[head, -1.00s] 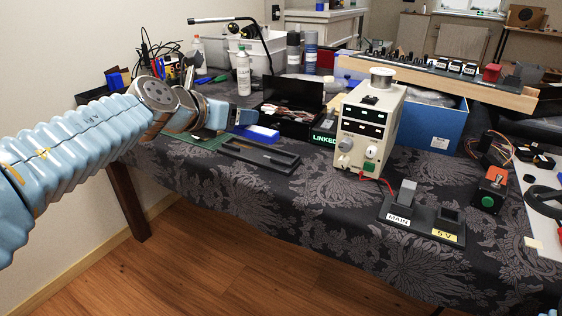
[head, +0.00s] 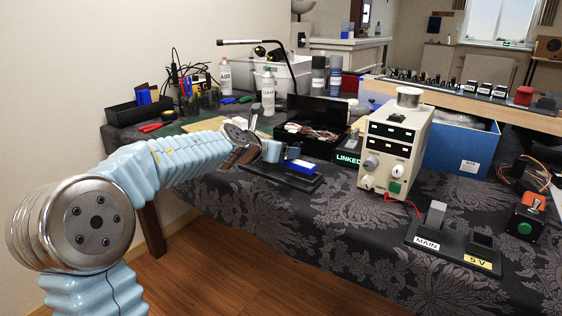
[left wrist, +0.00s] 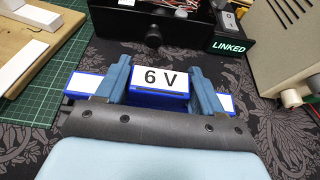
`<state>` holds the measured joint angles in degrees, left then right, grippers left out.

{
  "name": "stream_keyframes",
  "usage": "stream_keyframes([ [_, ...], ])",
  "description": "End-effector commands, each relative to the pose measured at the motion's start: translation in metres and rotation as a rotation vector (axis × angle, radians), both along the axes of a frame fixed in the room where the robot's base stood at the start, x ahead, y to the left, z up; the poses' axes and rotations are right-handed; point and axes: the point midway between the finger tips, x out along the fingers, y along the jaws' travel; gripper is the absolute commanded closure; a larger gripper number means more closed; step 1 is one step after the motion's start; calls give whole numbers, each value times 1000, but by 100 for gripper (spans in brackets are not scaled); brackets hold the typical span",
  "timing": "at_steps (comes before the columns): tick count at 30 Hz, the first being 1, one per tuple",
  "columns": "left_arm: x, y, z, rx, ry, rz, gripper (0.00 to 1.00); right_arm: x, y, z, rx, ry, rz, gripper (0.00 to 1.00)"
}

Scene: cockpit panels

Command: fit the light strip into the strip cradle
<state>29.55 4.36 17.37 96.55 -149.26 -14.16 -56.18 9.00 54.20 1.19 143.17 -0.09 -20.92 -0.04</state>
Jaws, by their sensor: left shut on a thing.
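The light strip is blue with a white top and a raised middle block marked 6 V; it shows in the left wrist view (left wrist: 160,78) and, in part, in the head view (head: 300,166). My left gripper (left wrist: 163,86) is shut on the middle block, with strip ends sticking out past both fingers. In the head view, my left gripper (head: 284,153) is above the black strip cradle (head: 283,181), with the strip over it. I cannot tell whether they touch. My right gripper is not in view.
A black box of wires (head: 311,131) with a LINKED label stands behind the cradle. A beige power supply (head: 396,145) stands to the right. A black MAIN and 5 V base (head: 455,243) lies farther right. Open patterned cloth lies in front.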

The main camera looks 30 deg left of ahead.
Motion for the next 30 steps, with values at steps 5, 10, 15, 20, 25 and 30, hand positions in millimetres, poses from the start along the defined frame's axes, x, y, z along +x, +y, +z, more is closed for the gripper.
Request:
stream_keyframes([
  [5,0,0,-20,-1,-2,1,65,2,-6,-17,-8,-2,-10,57],
  [10,0,0,-18,-1,-1,1,65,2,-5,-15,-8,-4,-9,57],
  [15,-1,0,-22,0,0,1,29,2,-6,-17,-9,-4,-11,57],
  [20,-1,0,-22,0,0,1,7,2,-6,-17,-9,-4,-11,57],
  [25,-1,0,-21,-1,0,1,7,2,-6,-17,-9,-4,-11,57],
  [30,-1,0,-16,-1,-1,1,7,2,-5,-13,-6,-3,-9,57],
])
